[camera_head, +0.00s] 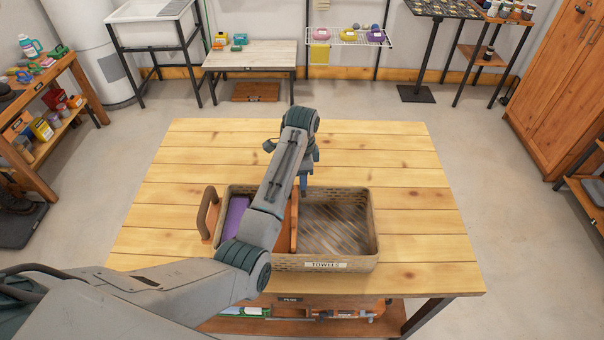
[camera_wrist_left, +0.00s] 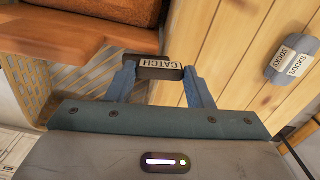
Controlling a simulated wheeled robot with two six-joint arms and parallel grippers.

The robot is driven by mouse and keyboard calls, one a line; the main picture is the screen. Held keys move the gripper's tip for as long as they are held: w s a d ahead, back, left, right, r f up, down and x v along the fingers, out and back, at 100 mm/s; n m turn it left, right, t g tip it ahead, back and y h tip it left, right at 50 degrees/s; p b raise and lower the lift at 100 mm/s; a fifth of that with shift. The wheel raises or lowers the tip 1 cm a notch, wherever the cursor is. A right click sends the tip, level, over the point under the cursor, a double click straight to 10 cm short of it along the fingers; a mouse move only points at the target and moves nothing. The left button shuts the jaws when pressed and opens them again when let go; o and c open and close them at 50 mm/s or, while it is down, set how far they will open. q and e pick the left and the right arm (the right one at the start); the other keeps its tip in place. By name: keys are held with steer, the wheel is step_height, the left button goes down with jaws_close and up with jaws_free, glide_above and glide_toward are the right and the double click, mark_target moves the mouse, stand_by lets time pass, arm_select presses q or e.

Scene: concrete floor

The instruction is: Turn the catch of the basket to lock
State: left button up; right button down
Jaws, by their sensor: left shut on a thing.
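A woven tan basket (camera_head: 367,232) with a label reading "TOWELS" sits on the wooden table, a brown loop handle (camera_head: 207,214) at its left end. A brown divider (camera_head: 293,225) splits it; a purple item (camera_head: 234,217) lies left of it, and the right part looks empty. My left gripper (camera_head: 305,188) reaches down at the basket's far side. In the left wrist view, its blue fingers (camera_wrist_left: 157,88) are shut on a dark catch (camera_wrist_left: 145,67) labelled "CATCH". The arm hides part of the basket, and the catch cannot be made out in the head view.
The wooden table (camera_head: 420,215) is mostly clear around the basket. In the left wrist view, a grey piece labelled "SOCKS" (camera_wrist_left: 291,60) lies to the right on the planks. A shelf below the table holds several items. Shelves, a sink and a cabinet (camera_head: 562,85) stand away from the table.

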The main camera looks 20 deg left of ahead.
arm_select(q)
steer(key=shift+m, duration=0.8)
steer(key=o, duration=1)
